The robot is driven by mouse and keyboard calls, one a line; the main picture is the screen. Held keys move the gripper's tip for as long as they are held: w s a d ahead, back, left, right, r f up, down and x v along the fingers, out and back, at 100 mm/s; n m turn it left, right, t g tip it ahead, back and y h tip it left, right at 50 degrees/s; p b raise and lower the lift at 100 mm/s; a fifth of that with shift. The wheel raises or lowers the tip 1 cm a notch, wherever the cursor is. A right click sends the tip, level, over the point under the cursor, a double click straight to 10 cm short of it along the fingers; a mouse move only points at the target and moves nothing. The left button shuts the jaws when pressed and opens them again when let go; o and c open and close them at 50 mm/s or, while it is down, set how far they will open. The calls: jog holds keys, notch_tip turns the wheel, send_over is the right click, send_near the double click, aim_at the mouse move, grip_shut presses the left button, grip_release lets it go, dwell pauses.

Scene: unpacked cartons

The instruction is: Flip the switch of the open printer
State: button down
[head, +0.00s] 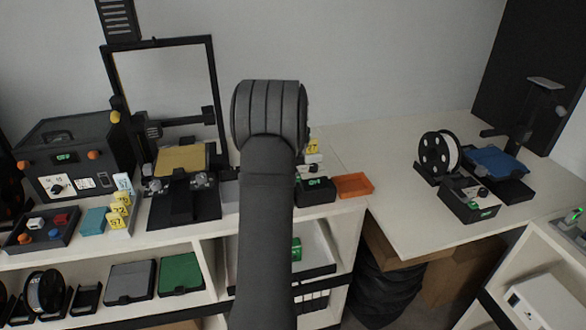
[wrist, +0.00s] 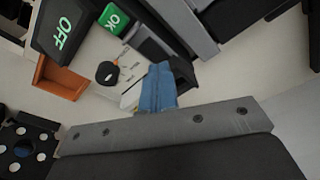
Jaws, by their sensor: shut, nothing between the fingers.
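The open-frame printer with a yellow bed (head: 183,160) stands on the left bench in the head view. A dark control box (head: 316,190) with a green-lit display sits to its right, partly behind my arm. In the wrist view a dark display reading OFF (wrist: 64,28) and a green OK tag (wrist: 115,19) show near a pale panel with a black knob (wrist: 107,72). My gripper (wrist: 156,72) is shut and empty, its blue fingers over the panel's edge beside a black part. I cannot tell whether they touch. Any switch there is not clear. My arm hides the gripper in the head view.
An orange tray (head: 353,185) lies right of the control box. An enclosed printer (head: 72,150) stands at the far left. Another open-frame printer with a blue bed (head: 497,163) and its own control box (head: 473,205) stand on the right table, with a filament spool (head: 440,152) beside them.

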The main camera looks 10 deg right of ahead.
jog(key=shift+f, duration=0.15)
notch_tip(320, 180, up, 7)
dwell(0.9)
notch_tip(320, 180, down, 7)
dwell(0.7)
